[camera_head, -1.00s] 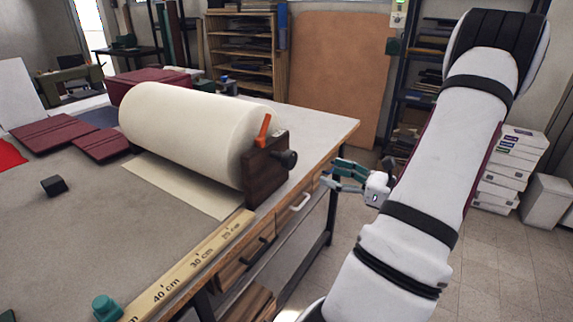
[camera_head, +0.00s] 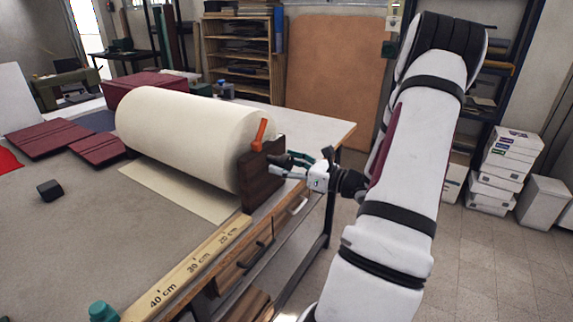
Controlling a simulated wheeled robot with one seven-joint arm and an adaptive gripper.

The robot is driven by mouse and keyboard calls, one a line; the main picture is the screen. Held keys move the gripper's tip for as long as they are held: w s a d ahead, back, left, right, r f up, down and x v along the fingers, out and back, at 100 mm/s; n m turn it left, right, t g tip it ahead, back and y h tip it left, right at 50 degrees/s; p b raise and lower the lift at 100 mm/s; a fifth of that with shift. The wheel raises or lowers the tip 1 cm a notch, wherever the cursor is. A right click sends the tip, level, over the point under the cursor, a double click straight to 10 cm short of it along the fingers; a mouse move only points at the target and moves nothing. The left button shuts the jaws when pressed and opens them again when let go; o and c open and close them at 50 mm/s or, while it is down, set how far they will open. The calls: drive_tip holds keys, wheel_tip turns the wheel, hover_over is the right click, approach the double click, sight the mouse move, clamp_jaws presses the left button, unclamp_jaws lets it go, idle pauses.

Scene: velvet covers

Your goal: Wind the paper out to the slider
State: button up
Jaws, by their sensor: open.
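A thick cream paper roll (camera_head: 190,128) lies in a holder with a dark wooden end bracket (camera_head: 262,182). A short flat length of paper (camera_head: 185,191) extends from under it onto the table. An orange lever (camera_head: 260,134) stands up at the bracket. A wooden ruler (camera_head: 190,266) marked in centimetres runs along the table edge. A teal block (camera_head: 103,311), apparently the slider, sits by the ruler near the bottom edge. My gripper (camera_head: 279,167) is open at the outer face of the bracket, its fingers at the dark crank knob. The fingers largely hide the knob, and I cannot tell whether they touch it.
Maroon covers (camera_head: 48,138) and a small dark block (camera_head: 50,190) lie on the table (camera_head: 95,235). Drawers with handles (camera_head: 298,205) sit below the edge beside my arm. White boxes (camera_head: 505,165) and a bin (camera_head: 543,203) stand on the floor at right.

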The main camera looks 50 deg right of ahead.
clamp_jaws()
